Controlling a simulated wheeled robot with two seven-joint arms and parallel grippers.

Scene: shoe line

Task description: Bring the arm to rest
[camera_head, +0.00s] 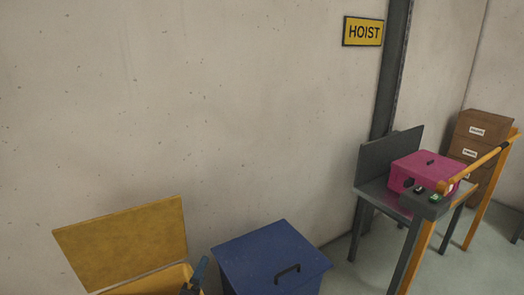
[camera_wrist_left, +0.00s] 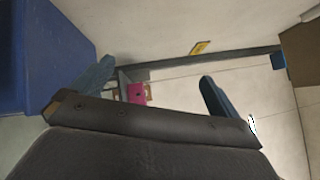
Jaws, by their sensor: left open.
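My left gripper (camera_head: 198,275) shows at the bottom edge of the head view, in front of the yellow bin and left of the blue box. Only a finger and a dark part of it show there. In the left wrist view my left gripper (camera_wrist_left: 157,72) has its two blue fingers wide apart with nothing between them. The rest of my left arm is hidden below the head view's edge. My right gripper is in neither view.
A yellow bin (camera_head: 150,283) with its lid (camera_head: 125,243) raised stands at the lower left. A closed blue box (camera_head: 265,255) with a black handle is beside it. A pink case (camera_head: 425,170) rests on a grey stand at right, behind an orange rail (camera_head: 480,165). A wall is behind.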

